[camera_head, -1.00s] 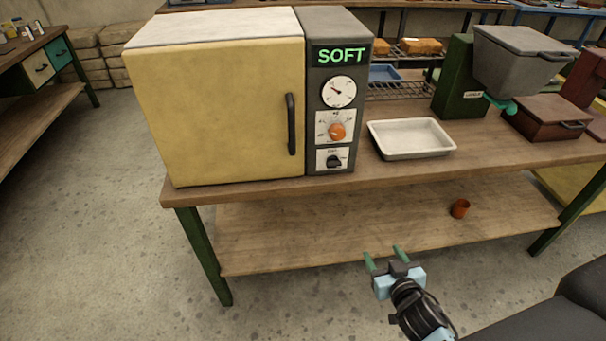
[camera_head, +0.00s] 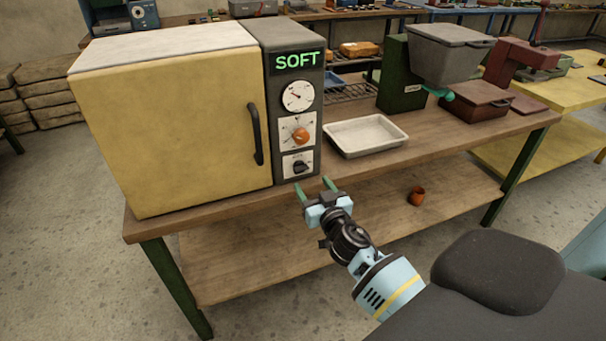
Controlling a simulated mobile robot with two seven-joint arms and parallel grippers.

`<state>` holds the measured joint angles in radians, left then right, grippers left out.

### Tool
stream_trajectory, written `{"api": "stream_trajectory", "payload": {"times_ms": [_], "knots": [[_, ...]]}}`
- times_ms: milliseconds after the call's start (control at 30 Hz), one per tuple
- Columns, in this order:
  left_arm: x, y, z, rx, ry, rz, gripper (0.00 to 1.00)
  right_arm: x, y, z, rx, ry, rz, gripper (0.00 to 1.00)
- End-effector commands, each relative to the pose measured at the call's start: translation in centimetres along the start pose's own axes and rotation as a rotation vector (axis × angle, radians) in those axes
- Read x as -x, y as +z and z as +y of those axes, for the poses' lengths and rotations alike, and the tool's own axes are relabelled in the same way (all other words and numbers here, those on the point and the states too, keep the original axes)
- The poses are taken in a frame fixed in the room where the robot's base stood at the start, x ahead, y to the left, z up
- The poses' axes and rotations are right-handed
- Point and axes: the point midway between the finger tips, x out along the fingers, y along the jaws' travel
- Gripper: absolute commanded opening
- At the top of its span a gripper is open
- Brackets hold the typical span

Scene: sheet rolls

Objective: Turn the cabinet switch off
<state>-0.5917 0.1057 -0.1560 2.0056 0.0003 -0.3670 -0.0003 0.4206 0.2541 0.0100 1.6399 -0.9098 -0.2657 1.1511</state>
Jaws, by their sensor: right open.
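The yellow cabinet (camera_head: 170,125) stands on the wooden bench with its door closed. Its dark control panel (camera_head: 270,78) has a green lit display reading SOFT (camera_head: 297,61), a round gauge (camera_head: 298,96), an orange knob (camera_head: 301,135) and, lowest, a black switch (camera_head: 300,166) on a white plate. Which way the switch is set is too small to tell. My right gripper (camera_head: 315,187) is open and empty, its green fingers pointing toward the panel, just below the switch in the picture and apart from it. My left gripper is not in view.
A white tray (camera_head: 365,134) lies on the bench right of the panel. Beyond it stand a green machine with a grey hopper (camera_head: 445,52) and a dark red box (camera_head: 474,101). A small orange cup (camera_head: 417,196) sits on the lower shelf (camera_head: 240,262). The bench's front edge is near my gripper.

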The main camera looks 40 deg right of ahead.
Motion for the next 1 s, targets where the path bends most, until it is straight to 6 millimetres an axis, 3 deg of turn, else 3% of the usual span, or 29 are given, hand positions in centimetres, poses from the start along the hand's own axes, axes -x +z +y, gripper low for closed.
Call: {"api": "stream_trajectory", "payload": {"times_ms": [400, 833, 1000], "knots": [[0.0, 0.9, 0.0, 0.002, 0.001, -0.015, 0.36, -5.5, 0.1, 0.0, 0.001, 0.0, -0.001, 0.62], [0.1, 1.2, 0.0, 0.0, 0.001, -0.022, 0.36, -6.4, 0.0, 0.0, 0.0, 0.0, 0.0, 0.62], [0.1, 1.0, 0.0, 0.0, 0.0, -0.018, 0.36, -6.3, 0.0, 0.0, 0.0, 0.0, 0.0, 0.42]]}}
